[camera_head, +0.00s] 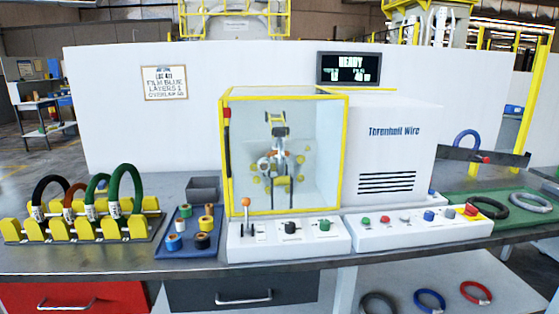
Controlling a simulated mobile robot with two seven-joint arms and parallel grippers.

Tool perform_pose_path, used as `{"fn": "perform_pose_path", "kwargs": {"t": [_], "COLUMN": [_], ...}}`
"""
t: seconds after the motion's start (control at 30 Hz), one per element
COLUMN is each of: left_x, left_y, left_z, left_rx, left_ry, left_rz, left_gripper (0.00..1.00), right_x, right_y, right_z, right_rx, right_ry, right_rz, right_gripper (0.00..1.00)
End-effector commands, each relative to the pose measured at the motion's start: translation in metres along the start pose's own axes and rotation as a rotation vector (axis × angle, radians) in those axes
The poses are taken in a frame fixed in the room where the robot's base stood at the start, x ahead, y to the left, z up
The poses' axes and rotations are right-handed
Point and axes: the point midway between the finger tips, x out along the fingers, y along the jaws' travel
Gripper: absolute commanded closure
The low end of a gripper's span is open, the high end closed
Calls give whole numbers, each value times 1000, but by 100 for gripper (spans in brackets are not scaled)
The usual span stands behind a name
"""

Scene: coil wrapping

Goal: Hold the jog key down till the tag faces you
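The wrapping machine's window with its yellow frame (345,150) stands mid-table. Behind the pane is a grey and yellow mechanism (276,165); I cannot make out a coil or a tag there. The button panel (400,238) at the front right carries green, red, white, blue and other keys; which is the jog key I cannot read. The left panel (290,255) has an orange-topped lever (246,206), a black knob and a green knob. Coils with white tags, such as the dark green coil (136,178), stand in a yellow rack at the left. Neither gripper is in view.
The display (348,68) reads READY. A wall sign (165,83) mentions blue film. A blue tray (190,246) holds tape rolls. A blue coil (467,136) stands at the right, by a green mat (480,226) with dark and grey coils. More coils lie below the table.

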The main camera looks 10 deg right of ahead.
Motion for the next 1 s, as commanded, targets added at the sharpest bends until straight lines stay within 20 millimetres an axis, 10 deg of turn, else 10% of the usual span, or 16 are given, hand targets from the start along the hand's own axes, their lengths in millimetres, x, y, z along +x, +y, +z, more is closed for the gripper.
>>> {"fn": "perform_pose_path", "kwargs": {"t": [0.17, 0.6, 1.0], "left_x": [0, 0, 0], "left_y": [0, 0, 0], "left_z": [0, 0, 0], "left_rx": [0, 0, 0], "left_ry": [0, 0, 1], "left_rz": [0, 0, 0], "left_gripper": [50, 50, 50], "right_x": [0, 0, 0], "right_y": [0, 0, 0], "right_z": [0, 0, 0], "right_rx": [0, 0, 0], "right_ry": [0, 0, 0], "right_rz": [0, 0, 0], "right_gripper": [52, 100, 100]}}
